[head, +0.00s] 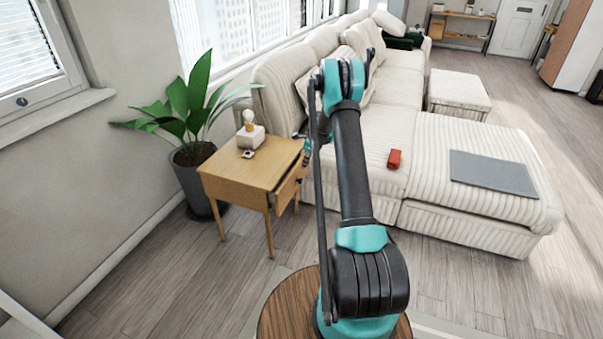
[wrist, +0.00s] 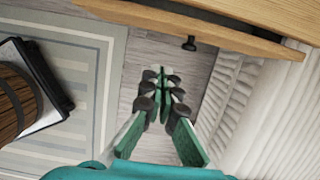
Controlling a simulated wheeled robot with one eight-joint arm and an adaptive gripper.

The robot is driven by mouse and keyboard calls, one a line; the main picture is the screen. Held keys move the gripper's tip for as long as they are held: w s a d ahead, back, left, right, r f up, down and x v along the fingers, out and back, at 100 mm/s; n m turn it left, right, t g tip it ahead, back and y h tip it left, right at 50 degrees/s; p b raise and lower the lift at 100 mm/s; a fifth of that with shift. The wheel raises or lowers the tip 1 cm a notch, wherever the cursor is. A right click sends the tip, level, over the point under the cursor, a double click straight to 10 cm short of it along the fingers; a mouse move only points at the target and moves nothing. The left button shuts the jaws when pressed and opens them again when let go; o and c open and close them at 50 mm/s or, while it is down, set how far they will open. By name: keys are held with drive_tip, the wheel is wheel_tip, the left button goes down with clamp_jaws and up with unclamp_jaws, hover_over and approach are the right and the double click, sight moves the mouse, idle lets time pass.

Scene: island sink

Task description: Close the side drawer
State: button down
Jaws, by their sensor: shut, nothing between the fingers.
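The wooden side table (head: 240,178) stands left of the sofa. Its side drawer (head: 288,187) is pulled partly out on the side facing the sofa, partly hidden by my arm. In the wrist view the drawer's front (wrist: 165,22) runs across the top as a wooden panel with a dark round knob (wrist: 189,43). My gripper (wrist: 157,82) is shut and empty, with its fingertips apart from the knob in the picture and the floor behind them.
The striped sofa (head: 440,160) is close on the right of the drawer, with a red object (head: 394,159) on it. A potted plant (head: 195,150) stands behind the table. A small lamp (head: 250,132) is on the tabletop. Floor in front of the table is clear.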

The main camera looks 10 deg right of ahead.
sight(301, 180)
drive_tip(key=c, duration=2.3)
unclamp_jaws()
drive_tip(key=shift+v, duration=1)
drive_tip(key=shift+o, duration=1.3)
drive_tip(key=shift+d, duration=0.2)
drive_tip(key=o, duration=0.5)
drive_tip(key=shift+w+d+f+t, duration=0.15)
drive_tip(key=shift+d+f+t, duration=0.15)
drive_tip(key=shift+d+t, duration=0.2)
drive_tip(key=shift+w+d+f+t, duration=0.15)
drive_tip(key=shift+d+f+t, duration=0.1)
drive_tip(key=shift+d+t, duration=0.25)
drive_tip(key=shift+c, duration=0.2)
drive_tip(key=shift+o, duration=1.3)
drive_tip(key=shift+w+d+f+n+t, duration=0.1)
drive_tip(key=shift+d+f+n+t, duration=0.1)
drive_tip(key=shift+n+t, duration=0.15)
drive_tip(key=shift+o, duration=0.7)
drive_tip(key=shift+w+f, duration=0.15)
drive_tip(key=x, duration=1.7)
drive_tip(key=shift+w, duration=0.15)
clamp_jaws()
